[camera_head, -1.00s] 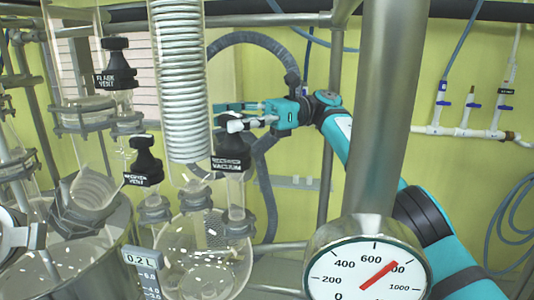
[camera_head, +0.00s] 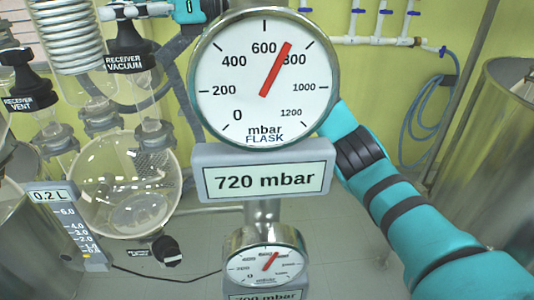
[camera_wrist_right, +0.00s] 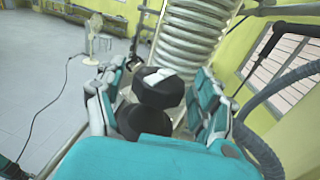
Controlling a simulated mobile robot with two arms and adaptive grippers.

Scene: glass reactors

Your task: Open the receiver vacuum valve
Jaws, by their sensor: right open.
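The receiver vacuum valve (camera_head: 130,58) is a black-capped valve with a white "RECEIVER VACUUM" label, standing upright above the receiver flask at upper left in the head view. My right gripper (camera_head: 122,11) reaches in from the right at the top edge, at the height of the valve's knob. In the right wrist view the black knob (camera_wrist_right: 158,91), with a white mark on top, sits between the spread fingers of the gripper (camera_wrist_right: 157,98). The fingers are open on both sides of it; contact cannot be told. My left gripper is not in view.
The flask gauge (camera_head: 265,83) reads 720 mbar and stands close to the right of the valve. The receiver vent valve (camera_head: 28,88) is at left, the coiled condenser (camera_head: 68,35) behind. The round glass receiver (camera_head: 128,190) hangs below.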

